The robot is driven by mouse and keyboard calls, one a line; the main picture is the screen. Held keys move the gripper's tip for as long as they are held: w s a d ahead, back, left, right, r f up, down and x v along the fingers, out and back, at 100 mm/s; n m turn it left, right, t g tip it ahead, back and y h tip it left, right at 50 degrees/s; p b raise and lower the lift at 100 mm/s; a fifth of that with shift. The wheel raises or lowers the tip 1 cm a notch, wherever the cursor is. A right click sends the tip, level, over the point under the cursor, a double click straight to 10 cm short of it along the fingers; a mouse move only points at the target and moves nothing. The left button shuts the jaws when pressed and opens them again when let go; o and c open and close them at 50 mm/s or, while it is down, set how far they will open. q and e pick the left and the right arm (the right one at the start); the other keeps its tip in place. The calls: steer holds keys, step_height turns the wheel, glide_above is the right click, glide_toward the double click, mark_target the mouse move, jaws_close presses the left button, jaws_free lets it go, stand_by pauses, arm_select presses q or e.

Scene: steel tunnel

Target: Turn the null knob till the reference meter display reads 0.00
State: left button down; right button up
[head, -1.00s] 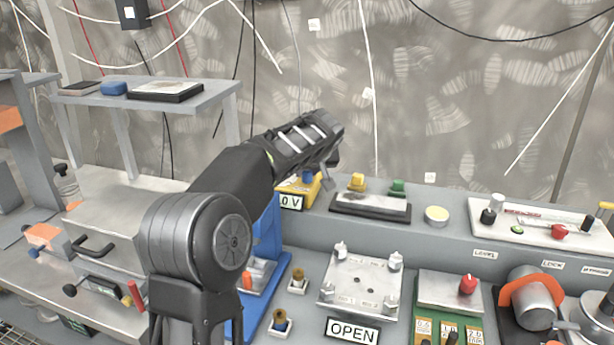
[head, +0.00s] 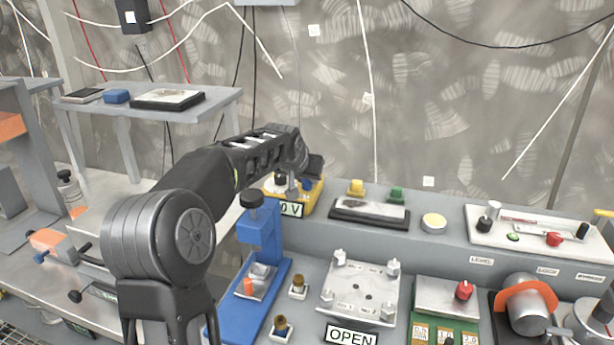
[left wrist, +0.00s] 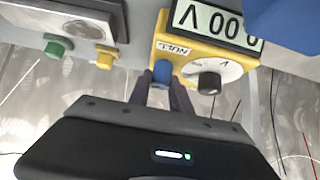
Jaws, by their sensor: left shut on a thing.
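The yellow reference meter (head: 313,199) stands on the rear ledge. It also shows upside down in the left wrist view (left wrist: 165,43), with a NULL label beside a blue knob (left wrist: 162,72). Its display (left wrist: 218,22) shows digits that read 0.00 V; its far end lies at the picture's top edge, so a sign there could be hidden. My left gripper (left wrist: 165,93) is shut on the blue null knob, one finger on each side. In the head view the left gripper (head: 296,184) covers part of the meter and its display. My right gripper is out of view.
A black knob (left wrist: 209,83) sits close beside the null knob. A blue press stand (head: 262,240) is in front of the meter. A plate with yellow and green terminals (head: 369,211) stands to its right. A raised grey shelf (head: 215,101) is at left.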

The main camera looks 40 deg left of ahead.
arm_select(q)
steer(key=c, duration=1.2)
jaws_free()
steer(key=shift+b+v, duration=0.5)
steer(key=shift+v, duration=3.4)
